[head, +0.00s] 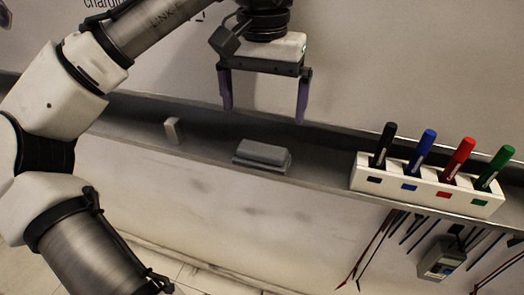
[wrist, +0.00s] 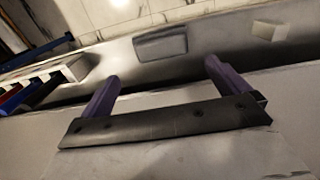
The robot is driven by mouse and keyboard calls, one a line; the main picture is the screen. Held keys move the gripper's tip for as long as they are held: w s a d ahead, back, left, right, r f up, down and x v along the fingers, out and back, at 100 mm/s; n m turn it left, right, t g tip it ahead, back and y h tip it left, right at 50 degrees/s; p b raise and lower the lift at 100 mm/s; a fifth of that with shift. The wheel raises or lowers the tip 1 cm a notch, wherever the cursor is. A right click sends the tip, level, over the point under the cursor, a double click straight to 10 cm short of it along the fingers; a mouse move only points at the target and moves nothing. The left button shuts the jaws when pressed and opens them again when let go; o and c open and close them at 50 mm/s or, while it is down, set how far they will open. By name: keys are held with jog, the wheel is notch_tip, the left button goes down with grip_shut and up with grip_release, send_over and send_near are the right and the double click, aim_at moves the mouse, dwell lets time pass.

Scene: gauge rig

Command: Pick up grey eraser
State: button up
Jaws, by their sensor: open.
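The grey eraser (head: 263,153) is a block with a darker base lying on the long grey ledge (head: 320,165), near the middle of the head view. It also shows in the wrist view (wrist: 160,44), beyond the fingertips. My gripper (head: 264,114) hangs above the ledge, fingers pointing down, with two purple fingers spread wide apart. Nothing is between them. In the head view the eraser lies below the gap between the fingertips, apart from them. In the wrist view my gripper (wrist: 162,71) has its fingers on either side of the eraser's near side.
A small pale block (head: 173,131) stands on the ledge left of the eraser. A white holder (head: 425,190) with black, blue, red and green markers stands to the right. Cables and a small meter (head: 440,258) hang below. A wall rises behind the ledge.

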aim_at(262, 148)
notch_tip(262, 148, down, 6)
jog(key=shift+r, duration=0.25)
jog(key=shift+f+p, duration=0.65)
jog(key=shift+f, duration=1.95)
jog(key=shift+c, duration=0.4)
jog(key=c, duration=0.6)
jog(key=shift+o, duration=0.2)
jog(key=shift+r, duration=0.15)
notch_tip(262, 148, up, 20)
jog(key=shift+p, duration=0.4)
